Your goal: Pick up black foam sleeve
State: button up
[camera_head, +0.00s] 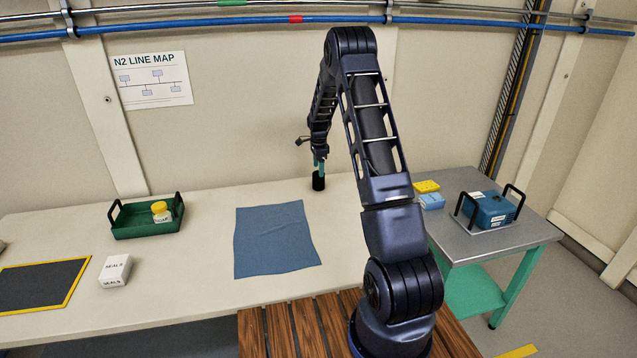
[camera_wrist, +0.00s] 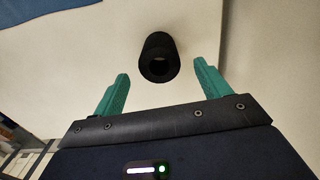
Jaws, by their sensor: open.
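The black foam sleeve (camera_head: 318,183) is a short dark hollow cylinder standing upright near the back of the long cream table (camera_head: 190,220). In the wrist view the sleeve (camera_wrist: 159,58) shows its round open end, and it lies between the lines of the two teal fingers, a little beyond their tips. My gripper (camera_head: 319,161) is open and right above the sleeve in the head view; its fingers (camera_wrist: 160,70) are apart in the wrist view.
A blue cloth (camera_head: 275,240) lies flat left of the sleeve. A green tray (camera_head: 148,228) with a yellow-lidded jar (camera_head: 161,212), a white box (camera_head: 115,270) and a dark mat (camera_head: 42,285) are further left. A metal side table (camera_head: 480,240) holds a blue case (camera_head: 488,209).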

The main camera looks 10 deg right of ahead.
aim_at(319, 178)
jog(key=shift+f, duration=3.1)
jog(key=c, duration=1.1)
